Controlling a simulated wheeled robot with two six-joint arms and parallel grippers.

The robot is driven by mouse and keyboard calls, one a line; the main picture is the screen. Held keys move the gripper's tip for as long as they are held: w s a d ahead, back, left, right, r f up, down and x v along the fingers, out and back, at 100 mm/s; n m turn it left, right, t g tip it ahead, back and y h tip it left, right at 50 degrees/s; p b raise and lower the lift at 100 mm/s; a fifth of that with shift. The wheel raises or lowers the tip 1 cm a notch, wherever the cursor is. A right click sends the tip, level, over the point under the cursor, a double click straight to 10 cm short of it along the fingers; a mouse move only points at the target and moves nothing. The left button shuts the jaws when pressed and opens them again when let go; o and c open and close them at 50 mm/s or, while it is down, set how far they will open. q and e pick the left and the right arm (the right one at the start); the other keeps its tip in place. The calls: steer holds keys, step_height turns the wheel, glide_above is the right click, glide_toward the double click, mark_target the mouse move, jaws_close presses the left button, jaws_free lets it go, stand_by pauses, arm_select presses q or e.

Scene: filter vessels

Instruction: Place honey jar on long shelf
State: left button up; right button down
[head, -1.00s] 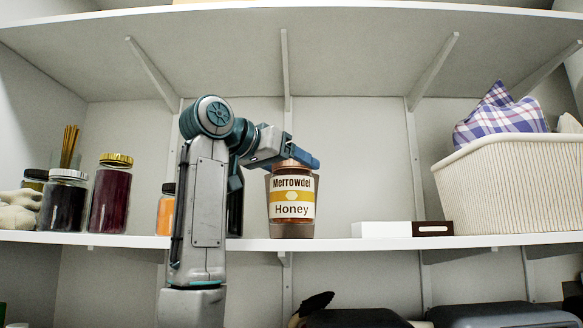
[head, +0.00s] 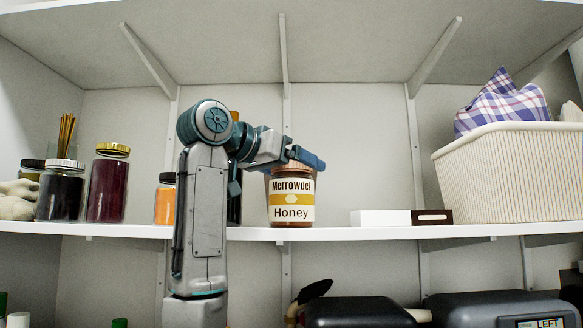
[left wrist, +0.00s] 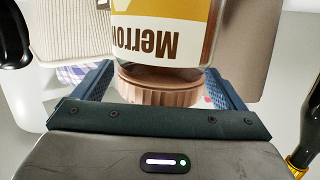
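The honey jar (head: 291,202), with a copper lid and a white and gold "Merrowdel Honey" label, is upright at the long shelf (head: 330,233). Its base appears level with the shelf's front edge; I cannot fully tell if it bears on the board. My left gripper (head: 305,160) is at its lid. My right gripper is not in view.
Left on the shelf stand a dark jar (head: 60,195), a purple jar (head: 108,188) and an orange jar (head: 165,203). Right are a white box (head: 381,218), a dark box (head: 432,217) and a cream basket (head: 510,180).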

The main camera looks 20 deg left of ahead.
arm_select(q)
steer(key=shift+r, duration=0.1)
steer(key=shift+s, duration=0.15)
steer(key=b+v, duration=0.7)
steer(key=v, duration=0.5)
